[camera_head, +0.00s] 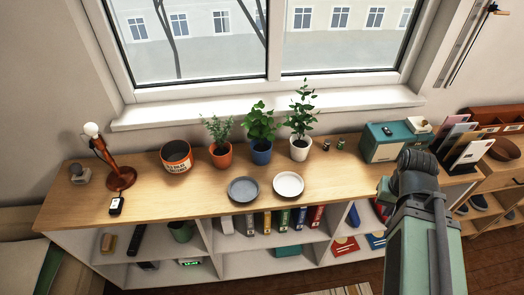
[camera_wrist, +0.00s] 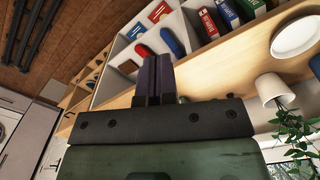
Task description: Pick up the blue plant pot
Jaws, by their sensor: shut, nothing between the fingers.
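The blue plant pot (camera_head: 261,155) stands upright on the wooden counter, holding a leafy green plant. It is between an orange pot (camera_head: 221,158) on its left and a white pot (camera_head: 299,152) on its right.
A grey-blue plate (camera_head: 243,190) and a white plate (camera_head: 288,185) lie in front of the pots. A larger orange-and-white pot (camera_head: 176,157) and a lamp (camera_head: 121,178) stand left. A teal box (camera_head: 391,141) stands right, near my arm. The window sill (camera_head: 265,107) runs behind.

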